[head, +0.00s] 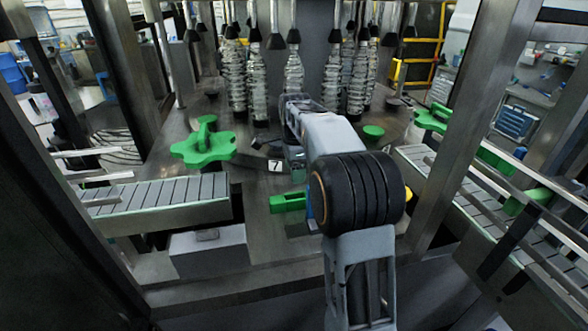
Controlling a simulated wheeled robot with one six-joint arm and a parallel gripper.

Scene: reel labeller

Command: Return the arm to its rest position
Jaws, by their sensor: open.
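My arm rises from the bottom centre, and its forearm reaches forward into the reel labeller over the metal deck (255,185). My gripper (293,165) is at the far end, beside the small plate marked 7 (275,165). It is open, but the forearm and black elbow joint hide much of it. I see nothing held in it. Its fingertips do not show clearly.
A green star wheel (203,147) is left of the arm, and a green block (287,202) is close by the elbow. Clear bottles (293,72) stand behind under black nozzles. Conveyors (160,198) (470,190) flank both sides. Steel posts (480,110) frame the opening.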

